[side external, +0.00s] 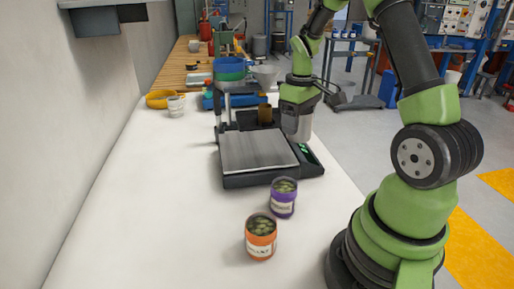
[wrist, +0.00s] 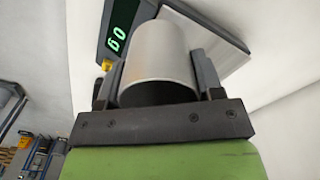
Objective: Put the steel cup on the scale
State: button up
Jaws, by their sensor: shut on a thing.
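The steel cup (wrist: 155,58) is a plain grey cylinder between the two fingers of my gripper in the wrist view. My gripper (side external: 296,112) is shut on it. In the side view the cup (side external: 297,124) hangs below the gripper, over or beside the right part of the scale; I cannot tell its exact height. The scale (side external: 258,152) is black with a flat, bare steel plate and a green lit display at its right front. In the wrist view the scale's display (wrist: 121,22) reads green digits, and the plate's edge shows behind the cup.
A purple can (side external: 283,198) and an orange can (side external: 260,238) stand in front of the scale. The white table (side external: 130,190) is clear left of the scale.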

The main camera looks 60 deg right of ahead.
jog(key=w+r, duration=0.3)
jog(key=w, duration=0.4)
jog(key=shift+w+a+r, duration=0.2)
jog(key=shift+w+a, duration=0.1)
jog(key=shift+a, duration=0.15)
notch_tip(320, 180, down, 10)
jog(key=shift+w+r, duration=0.1)
jog(key=shift+r, duration=0.05)
jog(key=o, duration=0.9)
